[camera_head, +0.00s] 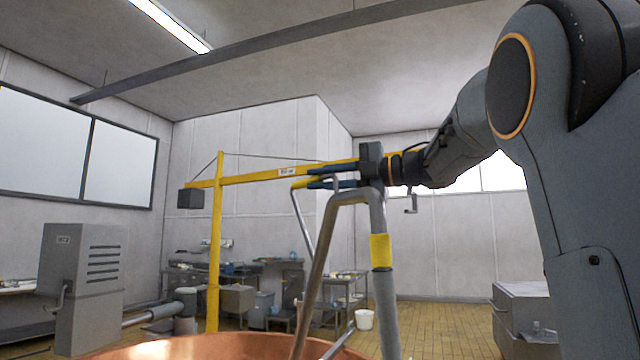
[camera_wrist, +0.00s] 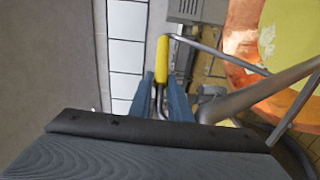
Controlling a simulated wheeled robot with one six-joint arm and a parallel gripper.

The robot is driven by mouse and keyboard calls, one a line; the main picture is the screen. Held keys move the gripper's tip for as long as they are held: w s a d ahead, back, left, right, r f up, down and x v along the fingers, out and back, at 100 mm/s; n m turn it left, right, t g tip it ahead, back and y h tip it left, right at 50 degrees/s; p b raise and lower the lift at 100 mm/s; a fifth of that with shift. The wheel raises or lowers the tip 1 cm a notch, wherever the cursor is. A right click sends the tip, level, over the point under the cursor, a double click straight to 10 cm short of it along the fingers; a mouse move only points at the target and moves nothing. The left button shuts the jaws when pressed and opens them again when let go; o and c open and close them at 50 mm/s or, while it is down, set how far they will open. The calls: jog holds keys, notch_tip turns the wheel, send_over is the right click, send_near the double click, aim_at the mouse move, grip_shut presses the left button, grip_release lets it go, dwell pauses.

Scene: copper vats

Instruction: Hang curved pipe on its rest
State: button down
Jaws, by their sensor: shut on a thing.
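My gripper (camera_head: 332,177) is shut on the yellow grip of a thin grey curved pipe. In the wrist view the grip (camera_wrist: 162,60) lies between my gripper's two blue fingers (camera_wrist: 164,98). The curved pipe (camera_head: 303,222) bends at the grip and slopes down in the head view; in the wrist view it runs off to the right (camera_wrist: 220,52). A thick grey bent tube (camera_head: 325,240) with a yellow band stands close by, in front of the fingers. I cannot tell which part is the rest, or whether the pipe touches it.
A copper vat rim (camera_head: 210,346) shows below; the copper also shows at right in the wrist view (camera_wrist: 240,85). A yellow crane (camera_head: 217,240) with a long boom stands behind. A grey machine (camera_head: 85,280) stands at left, a grey cabinet (camera_head: 520,305) at right.

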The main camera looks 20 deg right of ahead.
notch_tip(320, 180, up, 2)
jog(key=shift+r+p, duration=0.15)
jog(key=shift+p, duration=0.4)
jog(key=shift+s+d, duration=0.15)
jog(key=shift+s, duration=0.15)
jog(key=shift+s+d+b, duration=0.25)
jog(key=shift+s, duration=0.2)
jog(key=shift+s+d+b, duration=0.2)
jog(key=shift+s+b, duration=0.05)
jog(key=shift+s, duration=0.2)
jog(key=s+d+p, duration=0.1)
jog(key=s+d, duration=0.3)
jog(key=s, duration=0.4)
jog(key=s+d+p, duration=0.2)
jog(key=s+d, duration=0.2)
jog(key=s, duration=0.5)
jog(key=s+d+p, duration=0.2)
jog(key=s+d, duration=0.2)
jog(key=s, duration=0.5)
jog(key=shift+s, duration=0.4)
dwell(0.4)
